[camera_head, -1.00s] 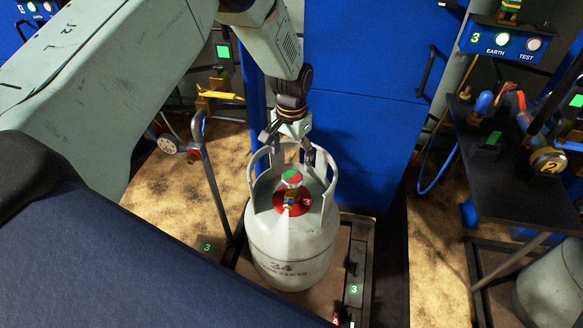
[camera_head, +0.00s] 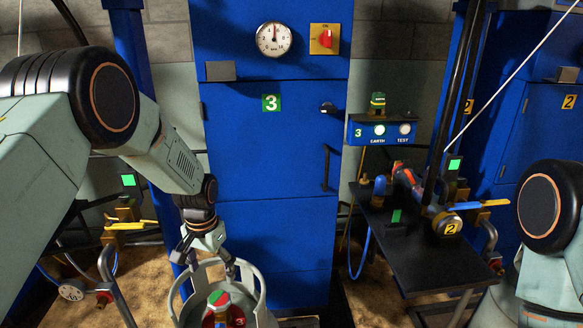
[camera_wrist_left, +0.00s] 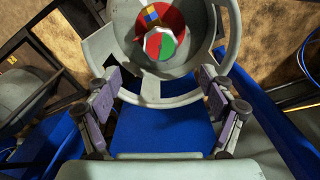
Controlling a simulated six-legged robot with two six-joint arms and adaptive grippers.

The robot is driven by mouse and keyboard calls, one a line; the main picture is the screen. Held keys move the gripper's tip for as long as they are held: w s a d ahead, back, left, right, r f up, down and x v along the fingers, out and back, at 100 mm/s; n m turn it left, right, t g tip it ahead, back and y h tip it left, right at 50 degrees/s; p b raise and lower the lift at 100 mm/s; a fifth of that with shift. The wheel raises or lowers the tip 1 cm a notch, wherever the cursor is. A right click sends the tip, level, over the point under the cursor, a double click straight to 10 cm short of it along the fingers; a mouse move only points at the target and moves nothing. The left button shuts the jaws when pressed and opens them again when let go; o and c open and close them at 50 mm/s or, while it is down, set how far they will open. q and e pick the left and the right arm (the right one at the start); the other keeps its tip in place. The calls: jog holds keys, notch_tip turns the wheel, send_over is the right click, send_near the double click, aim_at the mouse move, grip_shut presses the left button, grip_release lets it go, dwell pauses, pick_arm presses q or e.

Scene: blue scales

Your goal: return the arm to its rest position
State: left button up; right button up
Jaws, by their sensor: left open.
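My left gripper (camera_head: 208,262) is open and points down at the back of the collar ring of a grey gas cylinder (camera_head: 262,316). In the left wrist view, its two purple-padded fingers (camera_wrist_left: 162,108) are spread apart, with the cylinder's collar ring (camera_wrist_left: 232,62) beyond them. I cannot tell whether a finger touches the ring. The red and green valve top (camera_wrist_left: 160,43) shows inside the collar. My left arm comes in from the left. My right arm shows at the right edge, and its gripper is out of view.
A blue cabinet (camera_head: 265,200) marked 3, with a dial gauge (camera_head: 274,40) and a red switch, stands behind the cylinder. A black shelf (camera_head: 440,262) with hoses and fittings stands to the right. A curved metal pipe (camera_head: 107,270) rises at left, close to my arm.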

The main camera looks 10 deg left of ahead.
aim_at(218, 299)
pick_arm(q)
notch_tip(218, 299, down, 10)
jog(key=shift+r, duration=0.1)
dwell(0.4)
